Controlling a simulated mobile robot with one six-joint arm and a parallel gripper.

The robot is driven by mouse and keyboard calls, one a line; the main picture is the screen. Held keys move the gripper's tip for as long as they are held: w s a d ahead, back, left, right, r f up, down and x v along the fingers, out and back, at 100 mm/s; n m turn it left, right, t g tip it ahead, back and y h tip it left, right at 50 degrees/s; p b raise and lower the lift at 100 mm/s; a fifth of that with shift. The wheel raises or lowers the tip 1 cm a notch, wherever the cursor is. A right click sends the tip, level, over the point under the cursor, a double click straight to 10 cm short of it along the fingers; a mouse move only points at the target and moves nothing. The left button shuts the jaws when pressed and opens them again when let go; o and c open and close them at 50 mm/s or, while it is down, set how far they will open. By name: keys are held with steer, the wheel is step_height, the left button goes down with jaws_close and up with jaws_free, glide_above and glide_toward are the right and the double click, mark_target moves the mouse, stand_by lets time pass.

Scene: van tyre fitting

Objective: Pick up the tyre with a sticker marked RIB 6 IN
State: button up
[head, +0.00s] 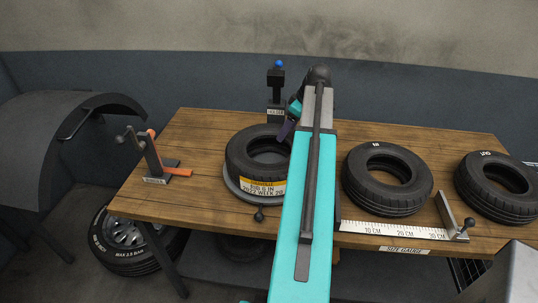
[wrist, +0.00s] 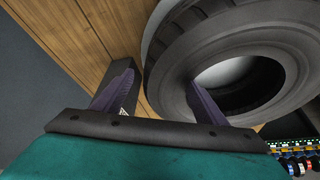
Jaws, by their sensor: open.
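The tyre with a white and yellow sticker (head: 262,187) reading RIB 6 IN lies flat on a round grey plate (head: 240,193), left of centre on the bench in the head view. The same tyre (wrist: 215,35) fills the upper right of the wrist view; its sticker is not seen there. My gripper (head: 288,122) is at the tyre's back right rim, partly hidden by my arm. In the wrist view my gripper (wrist: 160,85) is open and empty. One finger is outside the tyre, the other over its hole. Whether they touch it, I cannot tell.
Two more tyres lie on the wooden bench, one right of my arm (head: 388,180) and one at the far right (head: 497,187). A black post with a blue knob (head: 276,85) stands behind the stickered tyre. A clamp (head: 154,158) stands left; a size gauge (head: 395,233) lies at the front.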

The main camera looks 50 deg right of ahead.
steer(key=shift+p+x, duration=0.45)
steer(key=shift+x, duration=1.1)
steer(key=shift+c, duration=0.3)
steer(key=shift+r, duration=0.1)
jaws_close()
steer(key=shift+r, duration=0.15)
